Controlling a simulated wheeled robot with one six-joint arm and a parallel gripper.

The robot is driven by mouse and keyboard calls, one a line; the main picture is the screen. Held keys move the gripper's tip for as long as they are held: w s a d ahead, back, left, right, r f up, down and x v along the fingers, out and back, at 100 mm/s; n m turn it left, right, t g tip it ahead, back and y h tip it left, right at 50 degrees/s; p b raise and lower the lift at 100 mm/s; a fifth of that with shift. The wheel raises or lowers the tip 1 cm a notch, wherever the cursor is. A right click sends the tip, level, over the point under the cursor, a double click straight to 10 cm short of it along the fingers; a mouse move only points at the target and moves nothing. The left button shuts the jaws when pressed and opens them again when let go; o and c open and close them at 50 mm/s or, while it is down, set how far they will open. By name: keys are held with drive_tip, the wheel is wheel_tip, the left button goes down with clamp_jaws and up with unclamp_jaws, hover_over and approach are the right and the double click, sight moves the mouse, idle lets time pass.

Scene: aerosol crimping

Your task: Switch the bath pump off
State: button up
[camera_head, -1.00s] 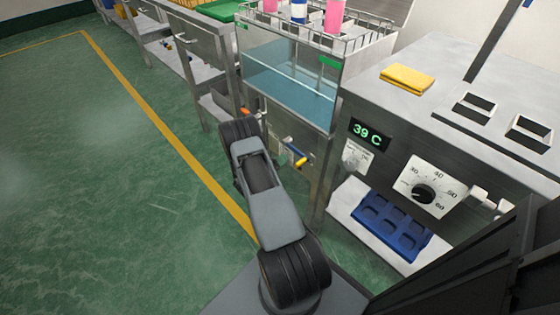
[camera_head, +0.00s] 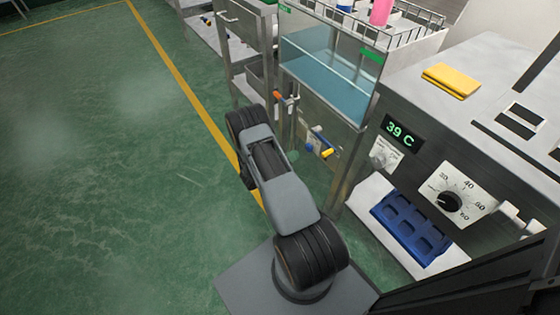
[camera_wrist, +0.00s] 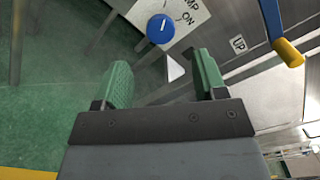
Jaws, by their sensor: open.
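The water bath (camera_head: 325,75) is a clear tank of blue water above a steel front panel. In the wrist view a blue round knob (camera_wrist: 160,29) with a short white mark sits on a white plate whose visible lettering reads "MP" and "ON". I cannot tell surely which position the mark points to. My gripper (camera_wrist: 164,77) is open, with two green fingertips apart and nothing held. The knob lies just beyond the gap between them, seemingly untouched. In the head view my arm hides most of the gripper.
A blue lever with a yellow end (camera_wrist: 290,52) stands right of the knob by an "UP" label. Beside the bath is a steel unit with a 39 C display (camera_head: 399,134), a dial (camera_head: 450,202) and a blue tray (camera_head: 410,226). Green floor is clear at left.

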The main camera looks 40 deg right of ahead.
drive_tip(key=a, duration=0.5)
drive_tip(key=shift+w+a+p, duration=0.2)
drive_tip(key=shift+a+p, duration=0.1)
drive_tip(key=shift+a, duration=0.05)
